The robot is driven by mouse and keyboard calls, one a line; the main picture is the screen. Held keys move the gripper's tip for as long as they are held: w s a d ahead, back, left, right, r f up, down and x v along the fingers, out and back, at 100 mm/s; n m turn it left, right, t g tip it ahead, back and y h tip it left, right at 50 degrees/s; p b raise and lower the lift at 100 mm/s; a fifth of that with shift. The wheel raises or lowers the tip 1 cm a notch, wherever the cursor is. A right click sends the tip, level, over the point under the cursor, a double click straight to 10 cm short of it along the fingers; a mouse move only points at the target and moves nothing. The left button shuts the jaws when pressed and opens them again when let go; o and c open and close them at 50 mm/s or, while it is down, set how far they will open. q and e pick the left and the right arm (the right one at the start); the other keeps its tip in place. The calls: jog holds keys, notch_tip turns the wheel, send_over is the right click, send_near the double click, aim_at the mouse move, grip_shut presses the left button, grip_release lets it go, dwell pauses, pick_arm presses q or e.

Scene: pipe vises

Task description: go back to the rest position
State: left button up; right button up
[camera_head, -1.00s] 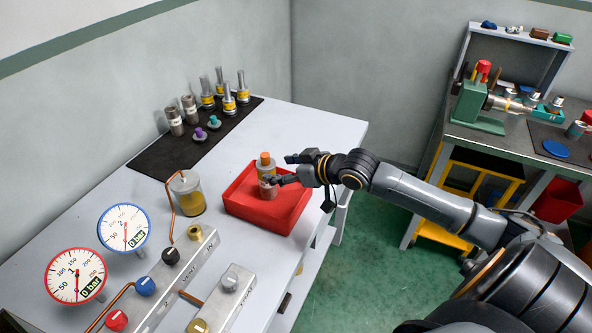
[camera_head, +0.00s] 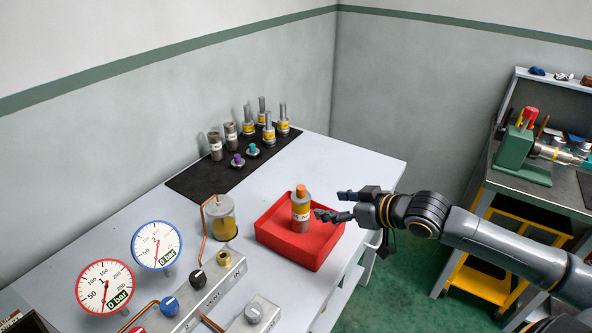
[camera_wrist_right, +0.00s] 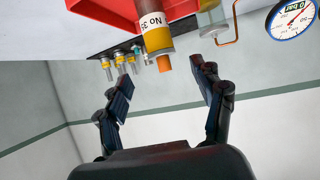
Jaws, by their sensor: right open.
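My right gripper (camera_head: 333,205) is open and empty, just to the right of a grey cylinder with a yellow band and an orange top (camera_head: 301,208). The cylinder stands upright in the red tray (camera_head: 318,262) on the table. In the right wrist view the open fingers (camera_wrist_right: 164,88) show apart, with the cylinder (camera_wrist_right: 155,32) beyond them and not between them. A label on its band partly reads "NO 35". The red tray (camera_wrist_right: 105,12) also shows there. My left gripper is not in view.
A black mat (camera_head: 203,180) at the back holds several fittings and cylinders. A clear jar (camera_head: 222,218) with yellow content stands left of the tray. Two gauges (camera_head: 105,287) and a valve block (camera_head: 210,288) are at front left. A second bench (camera_head: 520,182) with a green vise stands right.

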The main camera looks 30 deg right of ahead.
jog(key=s+a+f+g+h, duration=0.25)
jog(key=s+a+f, duration=0.35)
jog(key=s+f, duration=0.55)
jog(key=s+a+f+m+g+h, duration=0.1)
jog(key=s+a+f+g, duration=0.2)
jog(key=s, duration=0.3)
jog(key=s+a+f+m+g, duration=0.1)
jog(key=s+a+f+g, duration=0.2)
jog(key=s, duration=0.4)
notch_tip(320, 180, down, 26)
jog(key=s, duration=0.2)
jog(key=s+d+f+g, duration=0.2)
jog(key=s+f, duration=1.3)
jog(key=f, duration=0.1)
jog(key=shift+s+f+n, duration=0.25)
jog(key=shift+s+n, duration=0.05)
jog(key=shift+s, duration=0.05)
jog(key=shift+d+h, duration=0.1)
jog(key=shift+h, duration=0.15)
